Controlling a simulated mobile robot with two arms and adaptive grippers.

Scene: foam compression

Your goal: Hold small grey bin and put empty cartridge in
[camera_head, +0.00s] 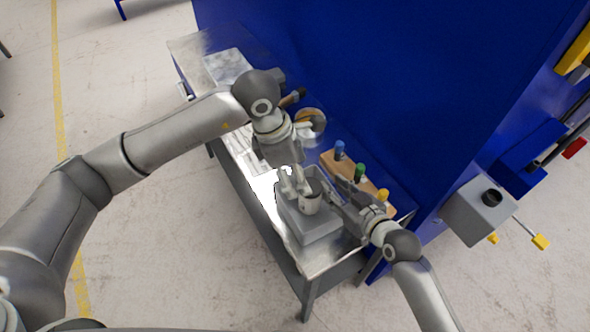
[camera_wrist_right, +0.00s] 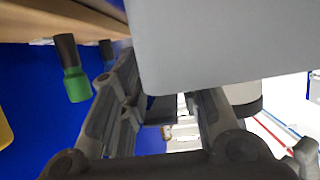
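The small grey bin (camera_head: 318,229) stands on the narrow table in the head view. A pale grey cylinder (camera_head: 311,204), apparently the empty cartridge, shows at the bin's opening; I cannot tell whether it is above or inside. My left gripper (camera_head: 296,191) points down there, its fingers against or just beside the cylinder; its grip is unclear. My right gripper (camera_head: 338,198) is at the bin's right side with its fingers apart. In the right wrist view, a large plain grey surface (camera_wrist_right: 225,45), apparently the bin, covers part of one finger of the right gripper (camera_wrist_right: 165,100).
A wooden block (camera_head: 371,187) with blue, green and yellow-topped pegs stands behind the bin, close to my right gripper. A round tan-rimmed item (camera_head: 312,119) sits further left. A tall blue panel (camera_head: 390,90) closes the back. A grey box (camera_head: 478,212) hangs at right.

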